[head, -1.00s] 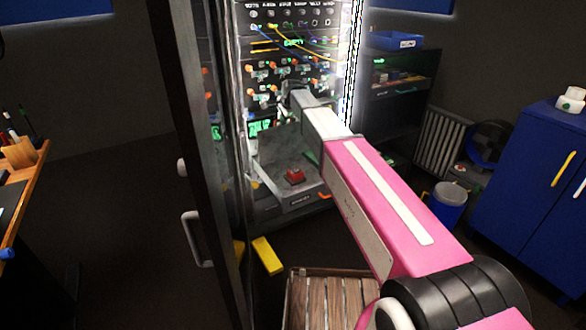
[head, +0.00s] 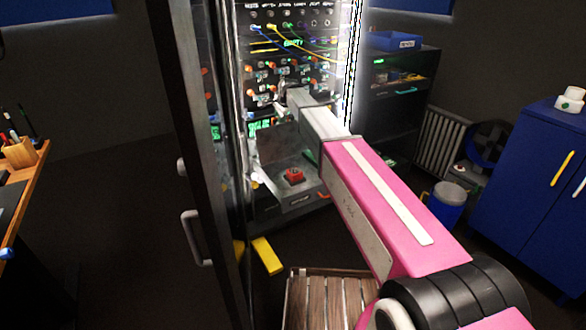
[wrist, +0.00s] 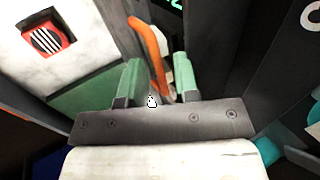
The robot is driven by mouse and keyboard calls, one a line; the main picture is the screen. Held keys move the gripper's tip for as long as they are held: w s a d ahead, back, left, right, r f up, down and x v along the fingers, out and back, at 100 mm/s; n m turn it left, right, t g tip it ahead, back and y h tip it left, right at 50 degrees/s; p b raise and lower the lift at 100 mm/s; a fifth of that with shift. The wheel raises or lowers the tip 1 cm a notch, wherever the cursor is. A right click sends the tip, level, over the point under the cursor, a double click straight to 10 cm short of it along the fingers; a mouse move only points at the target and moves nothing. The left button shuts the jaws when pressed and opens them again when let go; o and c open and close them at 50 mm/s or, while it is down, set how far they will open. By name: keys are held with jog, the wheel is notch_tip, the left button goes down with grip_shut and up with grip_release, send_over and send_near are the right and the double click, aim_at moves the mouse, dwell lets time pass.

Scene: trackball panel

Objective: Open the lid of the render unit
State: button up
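The render unit appears to be the grey boxy unit low in the rack, but I cannot read its label. Its pale surface (head: 272,168) carries a red button (head: 293,176). My gripper (wrist: 156,78) shows two green fingers standing apart. A curved orange bar (wrist: 148,48) lies between or just beyond them, and I cannot tell whether they touch it. In the head view my arm largely hides the gripper. Which part is the lid is unclear.
The rack's open door (head: 205,165) stands left of the unit. Cables (head: 290,38) hang across the rack above. A yellow block (head: 267,256) and a wooden slatted crate (head: 325,300) are on the floor. A blue bin (head: 447,205) and cabinet (head: 530,180) stand right.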

jog(key=shift+w+a+r, duration=0.25)
jog(key=shift+w+a, duration=0.2)
jog(key=shift+w, duration=0.3)
jog(key=shift+s+v, duration=0.25)
jog(key=shift+v, duration=1.1)
jog(key=s+d+r, duration=0.2)
jog(key=s, duration=0.1)
jog(key=shift+s+d, duration=0.15)
jog(key=shift+d, duration=0.1)
jog(key=s+d+f+n+g+h, duration=0.2)
jog(key=s+d+f+n, duration=0.3)
jog(key=s+d+f, duration=1.1)
jog(key=s+d+f+n+g, duration=0.1)
jog(key=s+d+f+n, duration=0.1)
jog(key=s+d, duration=0.3)
jog(key=s+d+f+n, duration=0.2)
jog(key=s+d+f, duration=0.2)
jog(key=s, duration=0.4)
jog(key=s+d+f+n+g+h, duration=0.1)
jog(key=s+d+f+n, duration=0.1)
jog(key=s+d, duration=0.4)
jog(key=shift+s+f+g, duration=0.3)
jog(key=shift+s+f, duration=0.4)
